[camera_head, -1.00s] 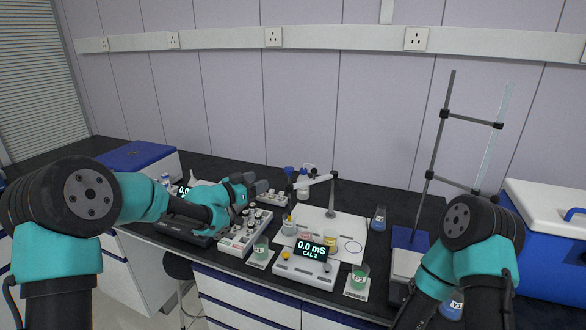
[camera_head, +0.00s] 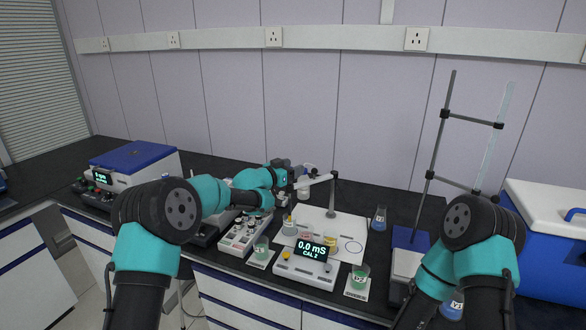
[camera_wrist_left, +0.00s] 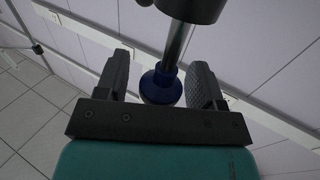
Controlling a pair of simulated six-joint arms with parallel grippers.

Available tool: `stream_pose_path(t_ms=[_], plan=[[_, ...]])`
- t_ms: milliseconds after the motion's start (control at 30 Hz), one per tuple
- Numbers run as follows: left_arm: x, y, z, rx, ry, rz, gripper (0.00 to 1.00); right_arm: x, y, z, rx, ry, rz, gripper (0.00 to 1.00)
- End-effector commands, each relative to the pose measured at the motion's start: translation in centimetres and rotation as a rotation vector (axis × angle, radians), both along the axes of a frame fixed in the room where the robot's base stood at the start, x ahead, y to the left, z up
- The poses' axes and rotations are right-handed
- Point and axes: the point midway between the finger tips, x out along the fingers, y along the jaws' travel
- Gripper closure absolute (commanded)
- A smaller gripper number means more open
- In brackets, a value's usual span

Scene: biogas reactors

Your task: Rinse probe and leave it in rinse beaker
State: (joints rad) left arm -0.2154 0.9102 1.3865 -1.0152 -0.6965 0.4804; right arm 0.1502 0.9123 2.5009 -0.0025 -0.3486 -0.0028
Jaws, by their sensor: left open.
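My left gripper (camera_head: 301,174) is open, up at the jointed holder arm (camera_head: 318,180) of the electrode stand (camera_head: 332,200). In the left wrist view its two fingers (camera_wrist_left: 161,72) stand on either side of a dark blue, flared piece (camera_wrist_left: 161,87) on a grey shaft (camera_wrist_left: 180,42) with a black body above, apparently the probe. The fingers look apart from it. A small beaker (camera_head: 289,228) with a yellow-topped item stands on the white mat's left side. I cannot tell which vessel is the rinse beaker. My right gripper is outside the frame.
A meter reading 0.0 mS, CAL 2 (camera_head: 310,250) stands at the front, between green-liquid beakers (camera_head: 261,250) (camera_head: 359,275). Red and yellow cups, a flask (camera_head: 379,218) and a bottle (camera_head: 303,190) are nearby. A vial rack (camera_head: 238,238) lies under my left arm. A retort stand (camera_head: 438,140) rises right.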

Motion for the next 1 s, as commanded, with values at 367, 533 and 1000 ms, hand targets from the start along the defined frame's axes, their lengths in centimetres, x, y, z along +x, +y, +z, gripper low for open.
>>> stream_pose_path(t_ms=[367, 533, 1000], plan=[[0.33, -0.45, 0.0, 0.001, -0.001, 0.0, 0.38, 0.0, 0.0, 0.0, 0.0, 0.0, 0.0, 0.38], [0.33, -0.43, -0.01, 0.001, -0.001, 0.0, 0.53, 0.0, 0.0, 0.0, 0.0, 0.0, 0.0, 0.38], [0.32, -0.42, -0.01, 0.001, 0.0, 0.0, 0.98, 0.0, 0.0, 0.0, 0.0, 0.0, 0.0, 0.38]])
